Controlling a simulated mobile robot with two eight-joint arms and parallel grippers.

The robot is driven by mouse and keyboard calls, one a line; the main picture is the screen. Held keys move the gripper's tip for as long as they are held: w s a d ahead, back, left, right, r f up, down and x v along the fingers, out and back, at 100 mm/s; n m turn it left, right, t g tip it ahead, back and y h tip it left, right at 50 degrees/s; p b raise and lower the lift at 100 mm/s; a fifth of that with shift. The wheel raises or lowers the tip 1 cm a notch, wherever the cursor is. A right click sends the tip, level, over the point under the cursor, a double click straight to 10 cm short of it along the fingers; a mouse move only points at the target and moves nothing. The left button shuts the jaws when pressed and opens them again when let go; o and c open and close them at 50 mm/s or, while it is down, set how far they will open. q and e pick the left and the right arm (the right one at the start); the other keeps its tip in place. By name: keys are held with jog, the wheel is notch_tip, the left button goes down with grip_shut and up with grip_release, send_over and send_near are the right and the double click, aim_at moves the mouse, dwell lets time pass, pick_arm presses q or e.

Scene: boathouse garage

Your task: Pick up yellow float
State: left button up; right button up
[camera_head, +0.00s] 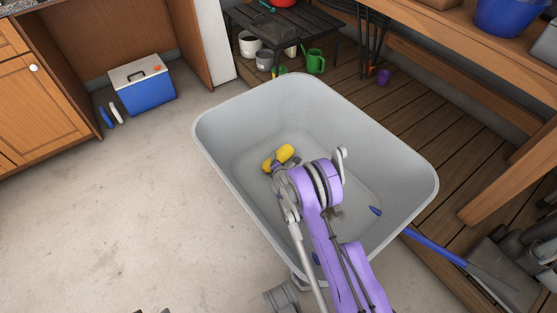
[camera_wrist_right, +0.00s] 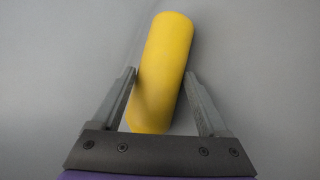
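The yellow float (camera_head: 285,153) lies inside a grey tub (camera_head: 240,115), partly hidden by my right gripper. In the right wrist view the yellow float (camera_wrist_right: 163,65) is a smooth rounded cylinder, tilted slightly, with its near end between my fingers. My right gripper (camera_head: 276,162) reaches down into the tub. In the wrist view my right gripper (camera_wrist_right: 160,75) has its fingers spread on either side of the float; a gap shows at the right finger, and the left finger is very close to it. I cannot make out my left gripper.
Blue bits, one of them a small blue piece (camera_head: 375,211), lie in the tub. The tub's raised walls surround the arm. A blue cooler (camera_head: 145,90) stands back left. A dark low table (camera_head: 290,28) and wooden decking are behind.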

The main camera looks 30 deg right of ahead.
jog(key=shift+d+f, duration=0.1)
jog(key=shift+f, duration=0.15)
jog(key=c, duration=0.4)
jog(key=shift+w+r, duration=0.1)
jog(key=shift+r, duration=0.05)
